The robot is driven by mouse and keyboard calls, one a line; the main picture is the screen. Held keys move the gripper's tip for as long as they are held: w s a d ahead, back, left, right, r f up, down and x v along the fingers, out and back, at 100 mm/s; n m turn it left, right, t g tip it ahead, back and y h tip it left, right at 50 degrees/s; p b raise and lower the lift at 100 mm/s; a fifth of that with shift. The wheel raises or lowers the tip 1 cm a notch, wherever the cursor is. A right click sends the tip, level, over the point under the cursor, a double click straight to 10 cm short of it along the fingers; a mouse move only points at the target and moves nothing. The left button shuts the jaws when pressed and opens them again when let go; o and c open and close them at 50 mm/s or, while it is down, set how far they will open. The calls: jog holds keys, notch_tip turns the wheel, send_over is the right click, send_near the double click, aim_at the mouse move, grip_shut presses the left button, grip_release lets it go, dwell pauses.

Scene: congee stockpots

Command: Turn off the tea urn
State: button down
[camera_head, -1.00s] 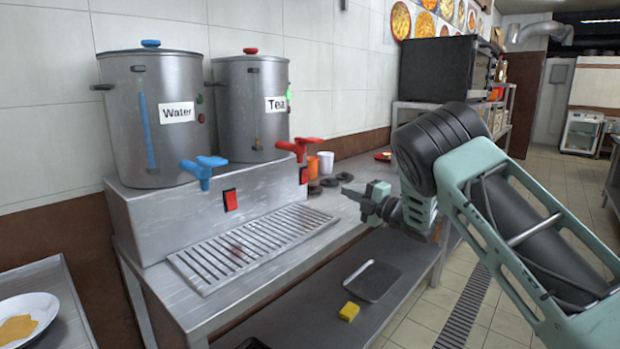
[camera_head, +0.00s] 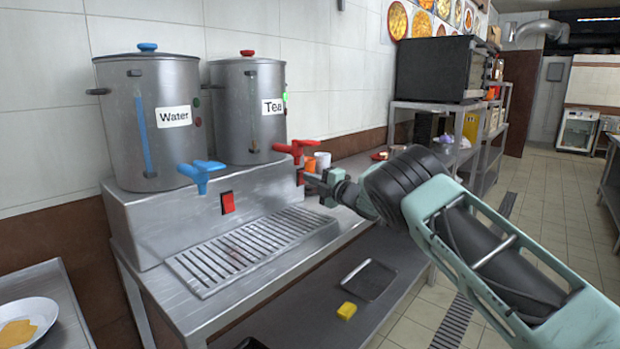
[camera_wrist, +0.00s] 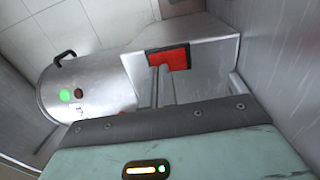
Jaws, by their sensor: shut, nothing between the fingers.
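The tea urn (camera_head: 248,115) is a grey metal pot labelled "Tea", with a red lid knob and a red tap (camera_head: 296,150).
The water urn (camera_head: 150,120) stands to the left, with a blue tap (camera_head: 202,174) and its own red switch (camera_head: 227,202). A slotted drip tray (camera_head: 235,250) lies in front of the base. An orange cup (camera_head: 322,161) and a white cup stand behind my gripper.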

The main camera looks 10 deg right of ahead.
jog(key=shift+w+a, duration=0.2)
jog(key=shift+w, duration=0.05)
jog(key=shift+w+a+r+b, duration=0.1)
jog(key=shift+b, duration=0.2)
dwell(0.4)
